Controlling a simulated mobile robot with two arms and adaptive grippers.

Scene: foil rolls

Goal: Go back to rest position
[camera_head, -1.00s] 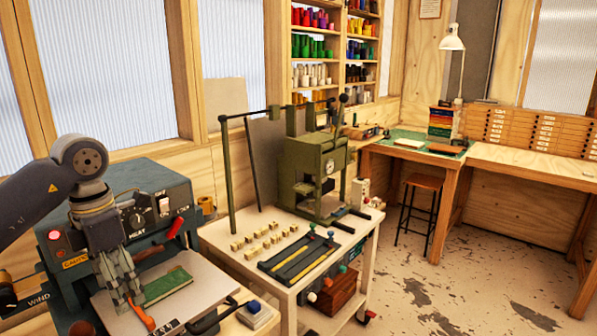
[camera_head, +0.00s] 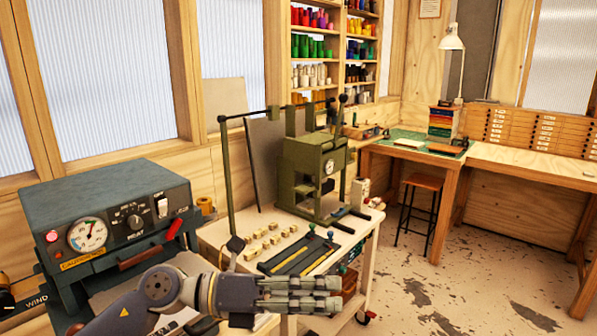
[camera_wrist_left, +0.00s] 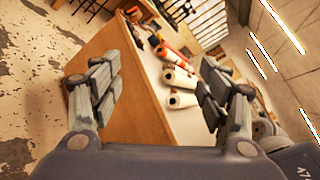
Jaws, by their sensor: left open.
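My left gripper (camera_head: 318,294) reaches across the bottom of the head view, in front of the small white table, its fingers pointing right. In the left wrist view my left gripper (camera_wrist_left: 155,82) has its fingers spread wide with nothing between them. The right gripper is not in view. Beyond the fingers, the wrist view shows an orange-red roll (camera_wrist_left: 172,53) and white rolls (camera_wrist_left: 180,78) on a pale top. The green-blue heating machine (camera_head: 115,225) stands at the left. My arm covers part of its pale plate (camera_head: 115,298); no green book shows there.
The white table (camera_head: 213,232) carries a green press (camera_head: 312,170), small brass blocks (camera_head: 268,238) and a dark tray with yellow strips. A stool (camera_head: 420,205) and a wooden workbench (camera_head: 520,165) stand farther right. The floor (camera_head: 470,270) at right is clear.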

